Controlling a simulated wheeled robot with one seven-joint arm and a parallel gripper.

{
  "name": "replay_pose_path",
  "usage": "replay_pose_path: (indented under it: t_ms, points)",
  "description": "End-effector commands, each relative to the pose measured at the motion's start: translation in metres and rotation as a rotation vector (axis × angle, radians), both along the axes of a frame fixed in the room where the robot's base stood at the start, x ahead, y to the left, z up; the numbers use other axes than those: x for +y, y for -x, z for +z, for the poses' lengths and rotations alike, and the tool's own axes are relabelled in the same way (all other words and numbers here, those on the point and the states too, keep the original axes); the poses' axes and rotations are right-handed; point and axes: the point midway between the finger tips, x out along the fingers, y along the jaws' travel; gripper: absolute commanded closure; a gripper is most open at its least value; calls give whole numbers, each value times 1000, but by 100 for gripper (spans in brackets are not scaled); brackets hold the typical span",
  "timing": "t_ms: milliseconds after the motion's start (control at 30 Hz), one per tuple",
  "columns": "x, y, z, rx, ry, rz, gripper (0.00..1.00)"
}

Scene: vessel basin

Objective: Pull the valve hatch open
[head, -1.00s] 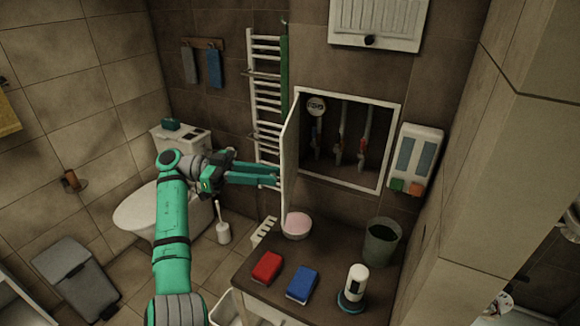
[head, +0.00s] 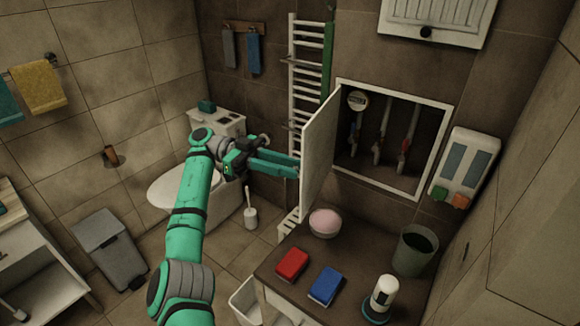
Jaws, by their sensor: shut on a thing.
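The valve hatch (head: 319,152) is a pale door panel hinged at the left side of a white wall frame (head: 393,189). It stands swung well out from the wall, with its inner face showing.
Below the hatch stands a dark-topped table (head: 300,247) with a pink-topped bowl (head: 325,223), red box (head: 292,264), blue box (head: 326,287), dark bucket (head: 414,250) and white bottle (head: 384,293). A towel radiator (head: 309,100) stands close left of the hatch. A dispenser (head: 466,168) hangs right.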

Motion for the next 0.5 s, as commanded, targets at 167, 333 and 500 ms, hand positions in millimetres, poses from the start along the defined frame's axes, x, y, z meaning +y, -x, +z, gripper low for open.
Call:
replay_pose_path:
  t_ms: [167,333,500]
  points:
    - [0,-1,-1,2,-3,3,60]
    - [-1,0,-1,2,-2,1,60]
    - [-2,0,7,0,-2,-1,60]
